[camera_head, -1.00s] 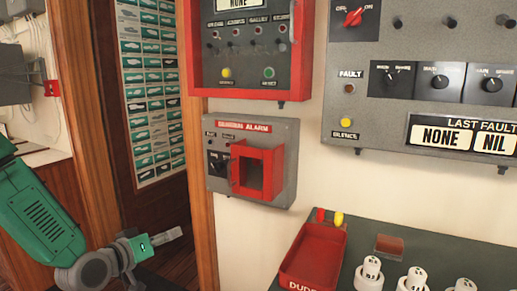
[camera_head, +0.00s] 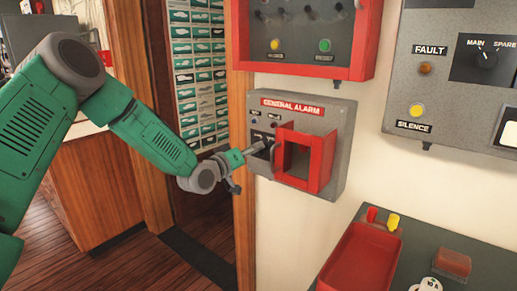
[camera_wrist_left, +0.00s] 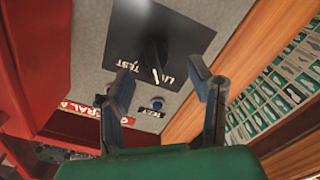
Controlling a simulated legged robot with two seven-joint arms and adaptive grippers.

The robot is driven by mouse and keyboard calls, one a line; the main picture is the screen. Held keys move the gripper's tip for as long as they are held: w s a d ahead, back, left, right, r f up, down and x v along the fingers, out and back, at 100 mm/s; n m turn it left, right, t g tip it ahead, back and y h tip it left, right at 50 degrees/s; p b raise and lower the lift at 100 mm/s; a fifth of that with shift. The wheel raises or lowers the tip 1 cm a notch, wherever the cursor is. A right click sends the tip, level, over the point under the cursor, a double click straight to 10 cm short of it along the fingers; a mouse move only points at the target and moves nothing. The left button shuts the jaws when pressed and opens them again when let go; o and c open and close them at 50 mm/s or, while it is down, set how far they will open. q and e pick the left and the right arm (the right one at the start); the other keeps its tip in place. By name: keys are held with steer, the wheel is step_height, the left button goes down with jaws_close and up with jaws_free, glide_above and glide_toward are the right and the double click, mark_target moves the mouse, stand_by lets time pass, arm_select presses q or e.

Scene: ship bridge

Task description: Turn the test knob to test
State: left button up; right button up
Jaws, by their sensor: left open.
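The general alarm box (camera_head: 336,108) is a grey wall panel with a red open guard frame (camera_head: 327,160) on its right. The test knob (camera_wrist_left: 155,55) is black on a black plate marked TEST and LIVE; its white line appears nearer the LIVE label. My left gripper (camera_head: 254,151) reaches the left side of the box, partly covering the knob plate in the head view. In the left wrist view, the open fingers (camera_wrist_left: 162,75) are on either side of the knob, and contact cannot be told. My right gripper is out of view.
A red-framed panel (camera_head: 300,72) hangs just above the alarm box. A grey fault panel (camera_head: 440,110) is at right. A counter (camera_head: 425,240) with a red tray (camera_head: 365,262) stands below. A wooden door frame (camera_head: 243,200) is left of the box.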

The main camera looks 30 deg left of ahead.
arm_select(q)
steer(key=shift+w, duration=1.05)
steer(key=shift+w+d, duration=0.25)
steer(key=shift+w, duration=0.15)
steer(key=shift+d+r, duration=0.1)
steer(key=shift+d, duration=0.05)
jaws_close()
